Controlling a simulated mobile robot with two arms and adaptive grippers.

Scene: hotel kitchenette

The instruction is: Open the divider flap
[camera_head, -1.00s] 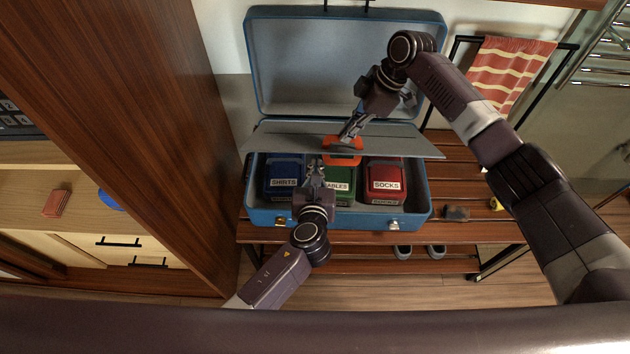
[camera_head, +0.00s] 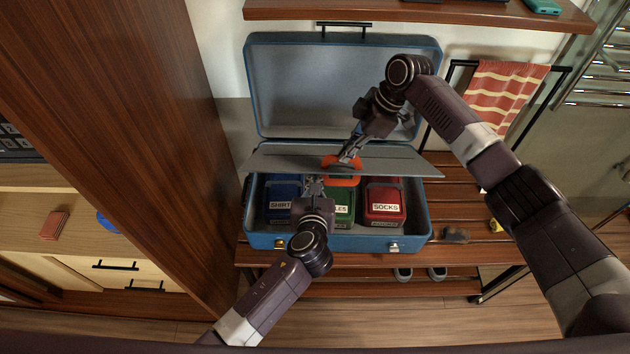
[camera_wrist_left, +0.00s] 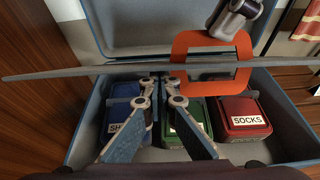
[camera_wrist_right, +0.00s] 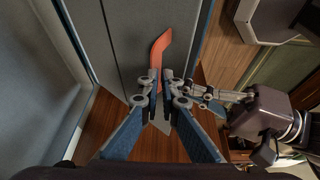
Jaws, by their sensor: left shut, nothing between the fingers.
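The divider flap (camera_head: 290,160) is a thin grey panel raised at a slant inside the open blue suitcase (camera_head: 335,243). An orange pull handle (camera_head: 341,179) is on the flap, and it also shows in the left wrist view (camera_wrist_left: 182,50). My right gripper (camera_head: 346,158) is at this handle. In the right wrist view, its fingers (camera_wrist_right: 160,88) are closed around the orange strip. My left gripper (camera_head: 314,184) is shut and empty in front of and below the flap, over the packed cases. Whether it touches the flap is hard to tell.
Under the flap sit a blue case labelled SHIRTS (camera_head: 283,190), a green case (camera_head: 343,205) and a red SOCKS case (camera_head: 385,203). The suitcase stands on a slatted wooden bench (camera_head: 465,210). A tall wooden panel (camera_head: 150,130) stands close on the left.

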